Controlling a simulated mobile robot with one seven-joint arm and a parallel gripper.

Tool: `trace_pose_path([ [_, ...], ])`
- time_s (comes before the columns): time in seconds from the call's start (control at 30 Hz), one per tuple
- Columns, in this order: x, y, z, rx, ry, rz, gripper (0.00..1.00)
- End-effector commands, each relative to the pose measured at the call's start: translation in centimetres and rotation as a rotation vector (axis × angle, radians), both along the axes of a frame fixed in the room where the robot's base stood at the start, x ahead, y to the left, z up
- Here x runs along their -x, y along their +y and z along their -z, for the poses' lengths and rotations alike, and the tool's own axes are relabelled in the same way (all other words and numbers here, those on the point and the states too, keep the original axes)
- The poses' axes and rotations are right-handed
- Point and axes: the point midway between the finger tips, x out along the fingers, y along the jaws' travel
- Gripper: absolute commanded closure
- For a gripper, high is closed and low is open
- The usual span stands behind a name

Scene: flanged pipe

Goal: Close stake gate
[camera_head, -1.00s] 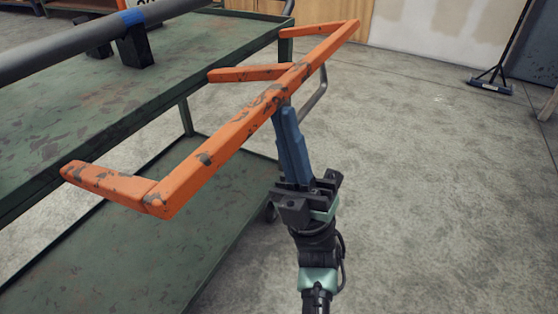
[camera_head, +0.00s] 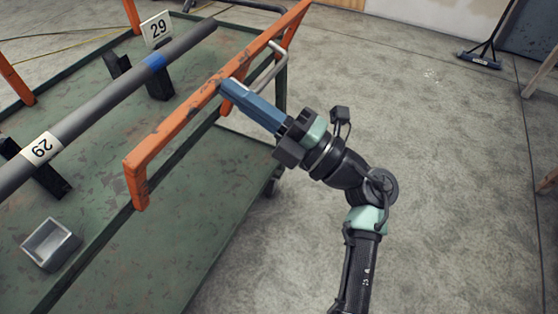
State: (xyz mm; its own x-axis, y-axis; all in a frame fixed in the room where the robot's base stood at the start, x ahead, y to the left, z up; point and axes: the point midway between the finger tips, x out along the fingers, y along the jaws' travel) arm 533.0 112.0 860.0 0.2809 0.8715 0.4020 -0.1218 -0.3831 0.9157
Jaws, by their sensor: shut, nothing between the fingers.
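The orange stake gate (camera_head: 185,117) with chipped paint stands upright along the near right side of the green cart (camera_head: 107,253). Its top rail runs from lower left to upper right, and its posts point down at the cart's edge. My gripper (camera_head: 226,86) has its blue fingers shut with nothing between them. The fingertips are at the outer side of the gate's top rail, close to or touching it; I cannot tell which. The lower parts of the gate's farther posts are partly hidden behind my fingers and the cart handle.
A grey pipe (camera_head: 104,100) with a blue band lies on black supports on the cart. A bent metal handle (camera_head: 267,67) is beside my fingers. The concrete floor (camera_head: 450,180) at right is open.

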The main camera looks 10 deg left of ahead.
Motion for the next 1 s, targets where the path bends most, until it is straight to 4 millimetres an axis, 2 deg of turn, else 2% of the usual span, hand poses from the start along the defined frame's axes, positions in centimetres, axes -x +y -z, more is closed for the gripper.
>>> trace_pose_path([
  [0.03, -0.1, 0.6, -1.8, 0.037, 0.010, -0.002, 1.00],
  [0.2, -0.7, 2.3, -2.7, 0.159, 0.048, -0.003, 1.00],
  [0.47, -1.4, 4.7, -3.2, 0.303, 0.094, -0.003, 1.00],
  [0.7, -1.9, 6.1, -3.3, 0.295, 0.095, -0.003, 1.00],
  [1.0, -2.1, 6.7, -3.2, 0.294, 0.092, -0.003, 1.00],
])
